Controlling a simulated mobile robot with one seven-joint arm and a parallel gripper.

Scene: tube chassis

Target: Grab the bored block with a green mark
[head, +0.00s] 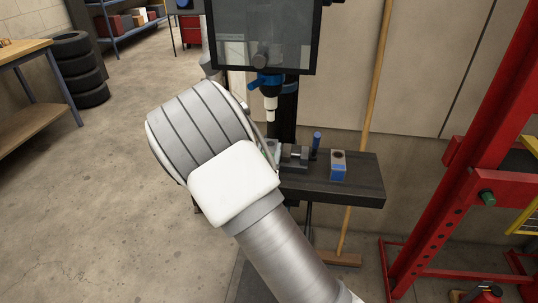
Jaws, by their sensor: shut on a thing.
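My arm fills the middle of the head view, and its white and grey links hide my gripper. A small pale, greenish patch (271,150) shows at the arm's right edge, next to the vise. I cannot tell whether it belongs to the bored block with a green mark; no such block shows clearly. Another block (338,166), grey with a dark hole in its top and blue on its lower front, stands upright on the dark drill press table (361,190), apart from the vise.
The vise (294,156) sits on the table beside my arm, with a blue upright piece (317,139) near it. A broom (370,110) leans behind, and a red frame (465,150) stands right.

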